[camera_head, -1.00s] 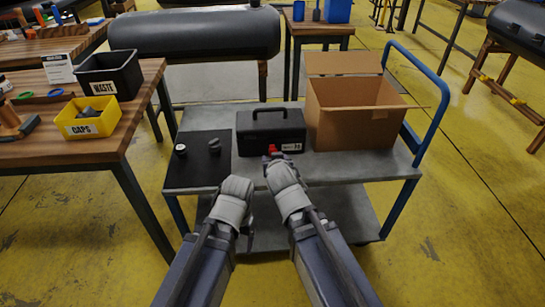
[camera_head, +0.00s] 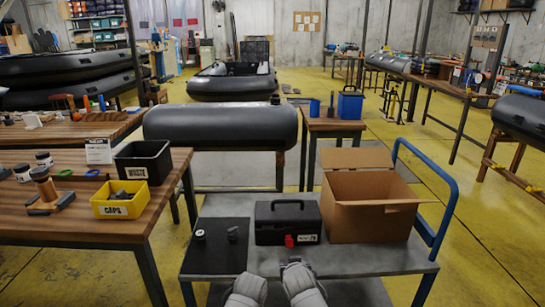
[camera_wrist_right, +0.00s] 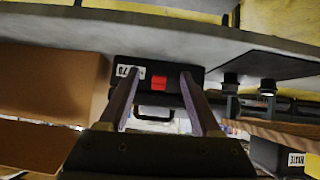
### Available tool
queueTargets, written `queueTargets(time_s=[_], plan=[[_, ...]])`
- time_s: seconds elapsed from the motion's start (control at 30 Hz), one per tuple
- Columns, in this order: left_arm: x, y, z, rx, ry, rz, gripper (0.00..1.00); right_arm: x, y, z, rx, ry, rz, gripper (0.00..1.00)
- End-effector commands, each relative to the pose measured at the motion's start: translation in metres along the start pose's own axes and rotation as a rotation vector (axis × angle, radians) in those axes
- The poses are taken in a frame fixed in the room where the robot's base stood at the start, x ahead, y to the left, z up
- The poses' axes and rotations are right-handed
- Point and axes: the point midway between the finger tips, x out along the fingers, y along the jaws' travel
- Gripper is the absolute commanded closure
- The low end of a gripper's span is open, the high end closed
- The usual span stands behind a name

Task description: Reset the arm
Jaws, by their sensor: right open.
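My right gripper (camera_head: 297,264) is at the bottom of the head view, near the front edge of the grey cart, in front of the black toolbox (camera_head: 270,225). In the right wrist view its two fingers (camera_wrist_right: 159,78) are apart with nothing held between them. The toolbox, with a red part (camera_wrist_right: 158,82) on its front and a white label, shows beyond the fingers. My left gripper (camera_head: 245,283) is beside it to the left, cut off by the bottom edge; its fingers cannot be made out.
The cart (camera_head: 340,262) also bears an open cardboard box (camera_head: 370,208) and a black mat (camera_head: 216,258) with two small dark parts. A wooden table at left holds a black waste bin (camera_head: 143,163) and a yellow caps bin (camera_head: 118,202). A blue cart handle (camera_head: 440,190) rises at right.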

Motion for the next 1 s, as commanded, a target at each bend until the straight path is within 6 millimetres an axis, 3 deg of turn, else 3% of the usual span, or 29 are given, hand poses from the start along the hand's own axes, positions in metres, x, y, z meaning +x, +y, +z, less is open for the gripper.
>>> queueTargets(time_s=[0.2,0.3,0.57,1.0], plan=[[0.0,0.0,0.0,0.0,0.0,0.0,0.13,-0.024,-0.008,0.093,-0.136,-0.425,0.01,0.35],[0.0,0.0,0.0,0.0,0.0,0.0,0.13,-0.043,-0.012,0.125,-0.197,-0.589,-0.011,0.35],[0.0,0.0,0.0,0.0,0.0,0.0,0.13,-0.098,-0.019,0.181,-0.336,-0.932,-0.095,0.35],[-0.107,-0.01,0.006,-0.001,0.0,0.001,0.13,-0.165,-0.014,0.097,-0.339,-0.943,-0.097,0.35]])
